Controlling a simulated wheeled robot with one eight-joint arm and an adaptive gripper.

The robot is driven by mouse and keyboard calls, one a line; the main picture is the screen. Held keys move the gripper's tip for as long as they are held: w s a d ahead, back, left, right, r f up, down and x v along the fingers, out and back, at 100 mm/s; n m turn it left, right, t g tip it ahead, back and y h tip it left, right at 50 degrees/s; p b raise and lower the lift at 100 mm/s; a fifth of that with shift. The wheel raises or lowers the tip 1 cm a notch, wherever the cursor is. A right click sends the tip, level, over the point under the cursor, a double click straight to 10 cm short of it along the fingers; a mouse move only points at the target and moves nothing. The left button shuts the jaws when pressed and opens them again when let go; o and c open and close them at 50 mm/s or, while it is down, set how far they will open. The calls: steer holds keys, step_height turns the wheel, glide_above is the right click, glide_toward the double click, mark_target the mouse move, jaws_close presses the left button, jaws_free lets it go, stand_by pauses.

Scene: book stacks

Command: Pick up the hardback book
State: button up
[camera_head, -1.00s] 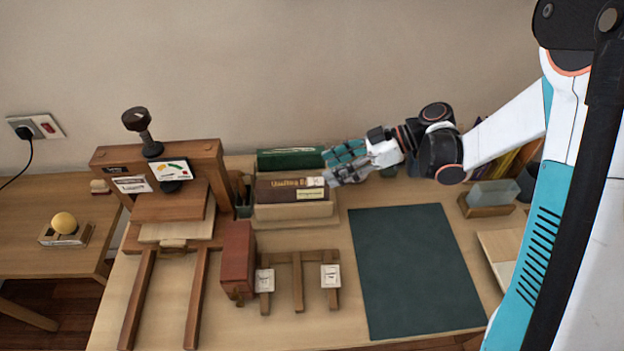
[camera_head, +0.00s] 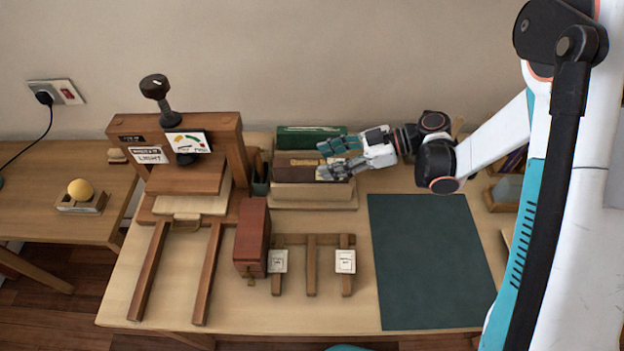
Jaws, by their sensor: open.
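A dark brown book (camera_head: 293,168) with gold lettering on its spine stands in a pale wooden holder (camera_head: 312,196) at the back of the table. A green book (camera_head: 310,137) stands behind it. A red-brown block or upright book (camera_head: 252,236) stands further forward; I cannot tell which of these is the hardback book. My gripper (camera_head: 330,161) is open, with its fingers pointing left over the right part of the brown book. The fingers hide part of that book, and I cannot tell whether they touch it.
A wooden press (camera_head: 182,122) with a black knob stands at the left. A small wooden rack (camera_head: 311,268) with white labels is in front of the holder. A dark green mat (camera_head: 430,260) lies bare at the right. A side table (camera_head: 40,200) is at the far left.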

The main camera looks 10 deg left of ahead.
mark_target(320, 163)
steer(key=b+x, duration=0.2)
steer(key=x, duration=0.3)
steer(key=shift+s, duration=0.1)
jaws_close()
